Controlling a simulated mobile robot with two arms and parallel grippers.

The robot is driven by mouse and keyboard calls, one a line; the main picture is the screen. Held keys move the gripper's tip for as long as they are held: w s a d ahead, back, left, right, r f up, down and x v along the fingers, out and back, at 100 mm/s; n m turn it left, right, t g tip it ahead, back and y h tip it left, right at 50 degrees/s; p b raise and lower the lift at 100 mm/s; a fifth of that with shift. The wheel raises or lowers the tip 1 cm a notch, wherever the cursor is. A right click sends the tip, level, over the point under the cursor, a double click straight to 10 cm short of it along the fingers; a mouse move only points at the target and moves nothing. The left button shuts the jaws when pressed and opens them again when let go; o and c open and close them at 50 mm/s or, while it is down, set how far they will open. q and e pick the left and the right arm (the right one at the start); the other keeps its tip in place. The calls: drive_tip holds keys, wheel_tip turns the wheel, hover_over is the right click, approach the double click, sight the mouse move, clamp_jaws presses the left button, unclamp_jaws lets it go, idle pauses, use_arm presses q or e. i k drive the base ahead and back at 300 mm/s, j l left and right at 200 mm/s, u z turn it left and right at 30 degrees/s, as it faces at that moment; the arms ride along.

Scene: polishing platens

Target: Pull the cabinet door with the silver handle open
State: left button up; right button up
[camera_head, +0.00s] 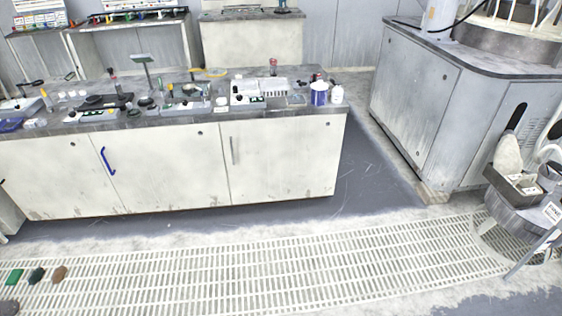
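A long white cabinet under a dark worktop stands left of centre. Its right door (287,168) carries the vertical silver handle (233,151) near its left edge. That door looks closed, flush with the door beside it. A blue handle (107,161) sits further left on the middle door (165,172), which also looks closed. Neither of my grippers shows in this view, so their state is hidden.
The worktop (215,112) holds many small tools and cups. A slatted floor grating (250,268) runs in front, mostly clear. Green, dark and brown pieces lie at lower left. A grey machine cabinet (415,95) and a round stand (515,215) are at right.

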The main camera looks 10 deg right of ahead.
sight(275, 159)
drive_tip(key=i+l, duration=0.1)
drive_tip(key=i, duration=0.8)
